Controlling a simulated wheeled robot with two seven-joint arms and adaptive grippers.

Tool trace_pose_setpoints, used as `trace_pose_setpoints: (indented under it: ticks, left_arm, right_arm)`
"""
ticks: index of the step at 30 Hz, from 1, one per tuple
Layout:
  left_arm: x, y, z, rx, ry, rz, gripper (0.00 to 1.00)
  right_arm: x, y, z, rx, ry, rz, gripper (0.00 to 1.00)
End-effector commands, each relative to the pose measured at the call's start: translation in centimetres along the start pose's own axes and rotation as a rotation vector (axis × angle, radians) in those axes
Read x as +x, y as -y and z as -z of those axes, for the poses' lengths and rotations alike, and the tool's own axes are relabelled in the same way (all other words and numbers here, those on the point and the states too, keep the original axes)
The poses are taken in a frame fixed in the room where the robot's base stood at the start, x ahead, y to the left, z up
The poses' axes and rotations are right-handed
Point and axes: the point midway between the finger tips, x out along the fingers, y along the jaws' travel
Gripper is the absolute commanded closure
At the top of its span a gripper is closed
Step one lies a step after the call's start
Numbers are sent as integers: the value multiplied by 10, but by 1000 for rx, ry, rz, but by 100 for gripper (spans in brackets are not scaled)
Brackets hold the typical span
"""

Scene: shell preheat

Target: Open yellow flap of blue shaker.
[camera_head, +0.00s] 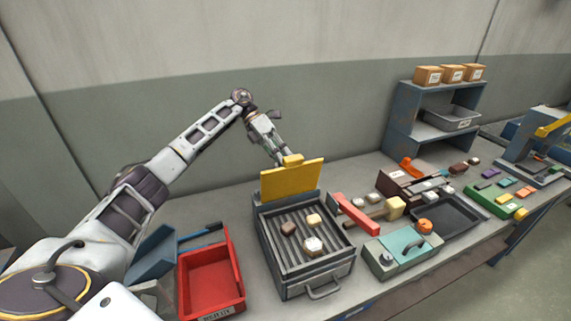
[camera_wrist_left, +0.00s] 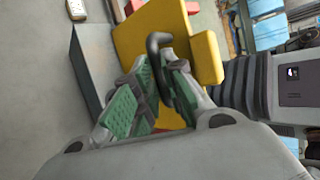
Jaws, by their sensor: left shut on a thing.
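The yellow flap (camera_head: 292,181) stands upright at the back edge of a dark grey box with a ribbed top (camera_head: 283,268), which looks more grey than blue. My left gripper (camera_head: 281,153) reaches down behind the flap's top edge, near its yellow block. In the left wrist view the gripper (camera_wrist_left: 163,80) is shut on a black loop handle (camera_wrist_left: 157,40) at the yellow flap (camera_wrist_left: 130,38). The green-padded fingers sit on both sides of the handle. My right gripper is not in view.
Small brown and cream pieces (camera_head: 313,245) lie on the ribbed top. A red bin (camera_head: 211,276) stands left of the box. A blue shelf (camera_head: 401,118) stands further back.

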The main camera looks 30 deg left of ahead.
Motion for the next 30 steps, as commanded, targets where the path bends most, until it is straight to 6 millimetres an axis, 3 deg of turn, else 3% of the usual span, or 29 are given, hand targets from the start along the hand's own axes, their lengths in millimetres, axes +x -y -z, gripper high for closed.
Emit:
trace_pose_setpoints:
  ticks: [1,12,22,23,24,27,30]
  left_arm:
    - [11,-16,8,-18,-27,-6,100]
    - [8,-23,6,-14,-31,-3,100]
    - [8,-22,5,-13,-33,-3,100]
    - [8,-22,5,-13,-33,-3,84]
    - [8,-22,5,-13,-33,-3,79]
    - [7,-22,5,-13,-31,-4,66]
    - [6,-21,4,-13,-27,-4,66]
  right_arm:
    - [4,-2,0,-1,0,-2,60]
    - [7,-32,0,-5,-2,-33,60]
    - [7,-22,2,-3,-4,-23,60]
    - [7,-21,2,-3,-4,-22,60]
    - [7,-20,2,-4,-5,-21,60]
    - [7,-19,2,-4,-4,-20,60]
    - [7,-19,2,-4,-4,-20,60]
